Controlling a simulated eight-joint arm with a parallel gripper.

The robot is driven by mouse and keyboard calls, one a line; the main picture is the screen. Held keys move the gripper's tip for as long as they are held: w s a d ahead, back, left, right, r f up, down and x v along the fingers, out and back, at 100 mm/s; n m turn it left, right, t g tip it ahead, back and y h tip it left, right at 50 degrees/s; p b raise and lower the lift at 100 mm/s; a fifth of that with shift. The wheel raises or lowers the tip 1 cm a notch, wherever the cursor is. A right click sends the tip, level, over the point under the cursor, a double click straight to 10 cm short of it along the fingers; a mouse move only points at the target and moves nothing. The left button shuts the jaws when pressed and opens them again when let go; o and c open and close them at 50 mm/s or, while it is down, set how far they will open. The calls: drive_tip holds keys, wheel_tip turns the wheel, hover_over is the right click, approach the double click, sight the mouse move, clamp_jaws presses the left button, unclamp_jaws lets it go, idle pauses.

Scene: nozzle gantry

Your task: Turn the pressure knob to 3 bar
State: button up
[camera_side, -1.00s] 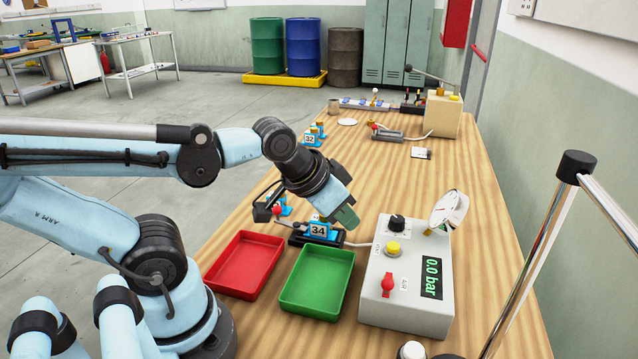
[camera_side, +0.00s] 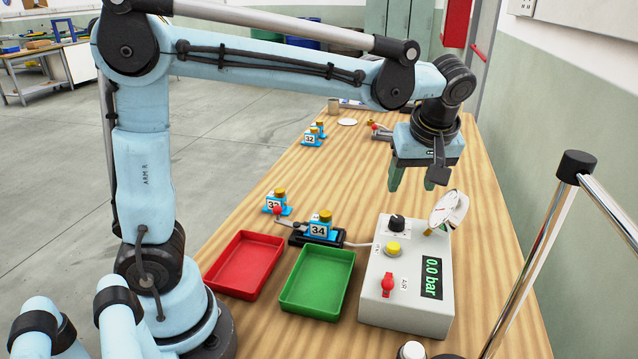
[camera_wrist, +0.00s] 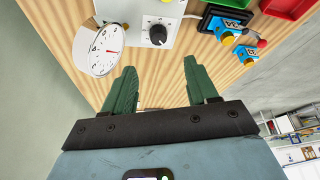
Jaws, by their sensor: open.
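The pressure knob (camera_side: 397,223) is a black knob with a pale pointer line, on the top face of the grey control box (camera_side: 378,302). It also shows in the wrist view (camera_wrist: 157,34), ahead of my fingers. The box's display (camera_side: 432,278) reads 0.0 bar. A round white gauge (camera_side: 449,209) stands at the box's back right; the wrist view shows its dial (camera_wrist: 101,49) with a red needle. My gripper (camera_side: 413,183) points down above and behind the box, its green fingers apart and empty, clear of the knob.
A yellow button (camera_side: 393,248) and a red switch (camera_side: 387,285) are on the box. Left of it are a green tray (camera_side: 290,310), a red tray (camera_side: 212,284) and a blue block marked 34 (camera_side: 319,231) on a black fixture. A metal-railed stand (camera_side: 535,240) rises at right.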

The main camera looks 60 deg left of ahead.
sight(398, 218)
drive_tip(key=shift+n, duration=0.3)
drive_tip(key=x, duration=1.2)
drive_tip(key=shift+w, duration=0.25)
drive_tip(key=c, duration=1)
